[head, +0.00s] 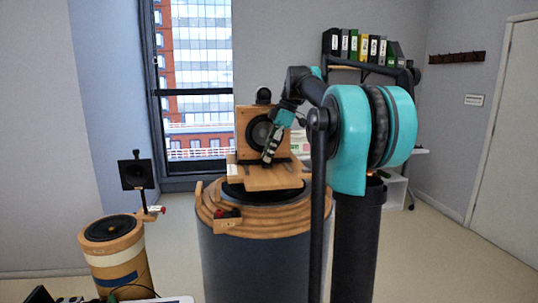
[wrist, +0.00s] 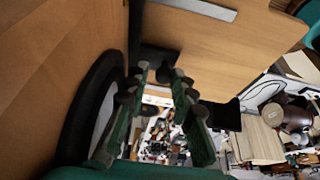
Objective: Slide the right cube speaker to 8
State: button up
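The wooden cube speaker (head: 245,116) with a round black cone stands on a wooden board on top of the large drum in the head view. It fills the left side of the wrist view (wrist: 45,70), with the dark cone rim at its edge. My gripper (head: 268,157) is in front of the speaker's face, pointing down. In the wrist view my gripper (wrist: 158,82) has its two fingers apart with nothing between them, the left finger close beside the cone. Whether it touches is unclear. The board (head: 262,180) carries a pale strip at its left edge; no number 8 is readable.
The large dark drum (head: 250,250) has stepped wooden rings on top. A smaller drum (head: 120,270) and a black square speaker (head: 136,175) stand at the left. A shelf with binders (head: 363,47) is behind my arm. Open floor lies at the right.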

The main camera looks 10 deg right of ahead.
jog(key=o, duration=0.3)
jog(key=v, duration=1.2)
jog(key=shift+s, duration=0.1)
